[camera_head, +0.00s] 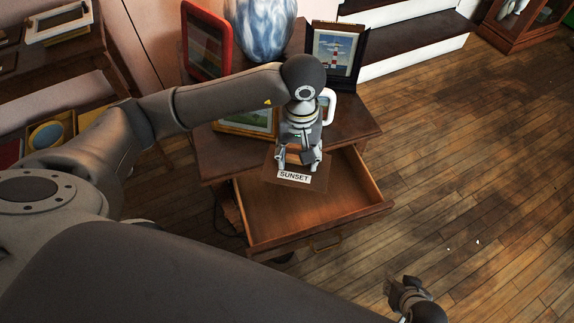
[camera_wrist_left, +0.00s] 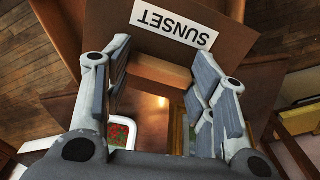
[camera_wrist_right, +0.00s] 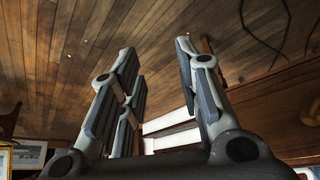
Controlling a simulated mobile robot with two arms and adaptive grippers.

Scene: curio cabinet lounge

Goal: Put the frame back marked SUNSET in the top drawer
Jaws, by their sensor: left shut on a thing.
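The frame back marked SUNSET (camera_head: 315,178) is a flat brown panel with a white label. My left gripper (camera_head: 298,164) is shut on it and holds it over the back part of the open drawer (camera_head: 280,219). In the left wrist view the panel (camera_wrist_left: 240,42) lies just past the fingers (camera_wrist_left: 160,70), with its label upside down. The drawer is pulled out from the small wooden table (camera_head: 215,160), and its visible floor is bare. My right gripper (camera_head: 402,287) is open and empty, low at the right, away from the drawer; its spread fingers show in the right wrist view (camera_wrist_right: 153,75).
On the table stand a red frame (camera_head: 207,45), a blue-white vase (camera_head: 262,28), a dark-framed lighthouse picture (camera_head: 335,52), a gold-framed picture (camera_head: 245,122) and a white frame (camera_head: 329,106) partly hidden by my arm. Shelves stand at left.

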